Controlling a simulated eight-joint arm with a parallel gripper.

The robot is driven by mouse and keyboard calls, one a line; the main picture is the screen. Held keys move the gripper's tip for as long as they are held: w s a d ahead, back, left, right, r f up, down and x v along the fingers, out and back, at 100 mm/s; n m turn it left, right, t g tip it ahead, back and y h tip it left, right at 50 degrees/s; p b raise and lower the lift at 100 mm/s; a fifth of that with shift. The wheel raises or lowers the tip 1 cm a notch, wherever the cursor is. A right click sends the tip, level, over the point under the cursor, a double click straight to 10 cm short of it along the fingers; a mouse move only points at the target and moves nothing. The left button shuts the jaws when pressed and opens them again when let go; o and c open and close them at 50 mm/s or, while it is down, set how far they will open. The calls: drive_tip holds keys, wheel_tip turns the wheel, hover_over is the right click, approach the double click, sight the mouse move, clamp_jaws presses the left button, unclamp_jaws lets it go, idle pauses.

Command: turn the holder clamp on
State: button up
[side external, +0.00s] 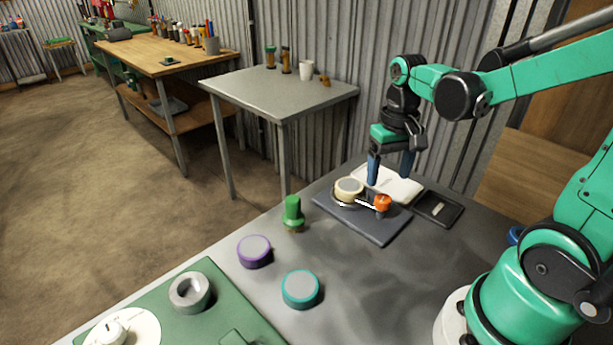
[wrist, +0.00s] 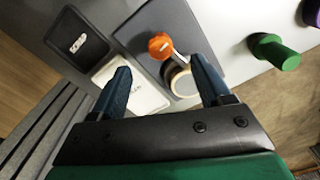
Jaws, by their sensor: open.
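The holder is a dark grey plate (side external: 378,229) on the bench with a metal ring and an orange knob (side external: 382,203). A cream, grey-topped round piece (side external: 349,187) sits in or against the ring. I take the orange knob with its metal bar as the clamp. In the wrist view the orange knob (wrist: 160,45) lies ahead of the fingers, with the cream piece (wrist: 182,84) between them in the picture. My gripper (side external: 391,172) is open and empty, above the rear of the holder, pointing down. It appears apart from the knob.
A white tray (side external: 397,184) and a black tray (side external: 439,208) lie behind and right of the holder. A green knob-shaped piece (side external: 293,214), a purple disc (side external: 254,251) and a teal disc (side external: 301,289) stand left and front. Bare bench lies right of the teal disc.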

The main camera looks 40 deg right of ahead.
drive_tip(key=shift+a, duration=0.2)
drive_tip(key=c, duration=0.6)
drive_tip(key=shift+w+a+r+m+h, duration=0.1)
drive_tip(key=shift+w+a+m+h, duration=0.15)
drive_tip(key=shift+a+m, duration=0.4)
drive_tip(key=shift+w+a+r+m+h, duration=0.1)
drive_tip(key=shift+a+m+h, duration=0.15)
drive_tip(key=shift+a+m, duration=0.35)
clamp_jaws()
drive_tip(key=a+r+m+h, duration=0.2)
drive_tip(key=a+m+h, duration=0.1)
drive_tip(key=a+m, duration=0.5)
drive_tip(key=shift+t, duration=0.4)
drive_tip(key=x, duration=1)
drive_tip(key=shift+w+d+f, duration=0.15)
drive_tip(key=shift+w+d, duration=0.05)
drive_tip(key=shift+w, duration=0.15)
drive_tip(key=d, duration=0.3)
drive_tip(key=shift+w+d, duration=0.15)
drive_tip(key=shift+w, duration=0.1)
drive_tip(key=shift+w+d, duration=0.1)
drive_tip(key=shift+d, duration=0.2)
